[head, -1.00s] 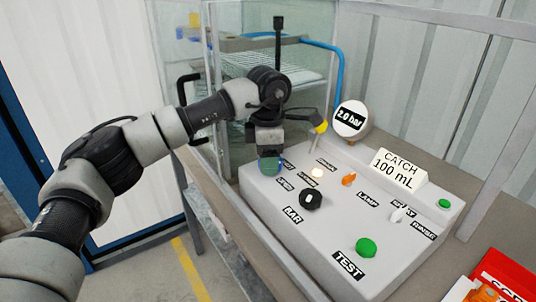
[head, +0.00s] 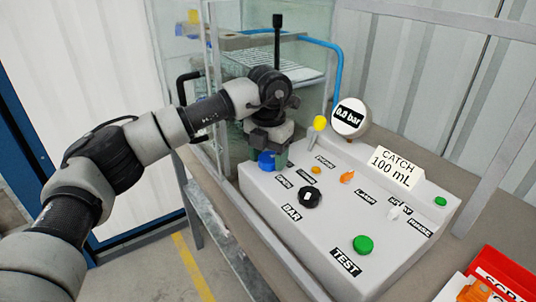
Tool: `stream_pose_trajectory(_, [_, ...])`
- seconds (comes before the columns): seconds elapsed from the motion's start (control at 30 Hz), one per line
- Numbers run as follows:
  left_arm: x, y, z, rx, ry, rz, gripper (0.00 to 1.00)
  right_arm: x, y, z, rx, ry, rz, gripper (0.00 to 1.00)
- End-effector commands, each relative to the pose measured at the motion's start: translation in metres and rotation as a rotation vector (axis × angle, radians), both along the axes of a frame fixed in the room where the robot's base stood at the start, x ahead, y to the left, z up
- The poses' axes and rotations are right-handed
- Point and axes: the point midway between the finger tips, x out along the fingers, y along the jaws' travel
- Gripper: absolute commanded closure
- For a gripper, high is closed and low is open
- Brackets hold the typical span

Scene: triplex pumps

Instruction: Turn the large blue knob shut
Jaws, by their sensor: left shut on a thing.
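The large blue knob (head: 266,160) sits at the far left corner of the grey control panel (head: 310,235), partly hidden by my left gripper. My left gripper (head: 273,160) reaches down over it from above and is shut on it, with a greenish finger at the knob's right side. The round gauge (head: 349,117) behind the panel reads 0.0 bar. My right gripper is not in view.
The panel also carries a black BAR knob (head: 311,196), an orange switch (head: 347,176), a white switch (head: 396,212) and green buttons, one by TEST (head: 363,245). A yellow-topped lever (head: 319,123) stands behind. A red bin (head: 500,275) is at lower right.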

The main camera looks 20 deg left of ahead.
Motion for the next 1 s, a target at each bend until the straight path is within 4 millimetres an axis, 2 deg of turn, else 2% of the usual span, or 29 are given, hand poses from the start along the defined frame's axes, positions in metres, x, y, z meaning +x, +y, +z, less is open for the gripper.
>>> stream_pose_trajectory(0.2, [0.0006,-0.0005,0.0021,0.000,-0.004,0.143,0.68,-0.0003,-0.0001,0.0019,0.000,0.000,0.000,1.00])
stream_pose_trajectory(0.43, [0.0007,-0.0010,0.0022,-0.001,-0.005,0.231,0.68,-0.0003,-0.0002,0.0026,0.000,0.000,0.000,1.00])
stream_pose_trajectory(1.0, [0.0009,-0.0010,0.0023,-0.002,-0.006,0.267,0.68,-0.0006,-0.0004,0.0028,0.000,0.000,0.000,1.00])
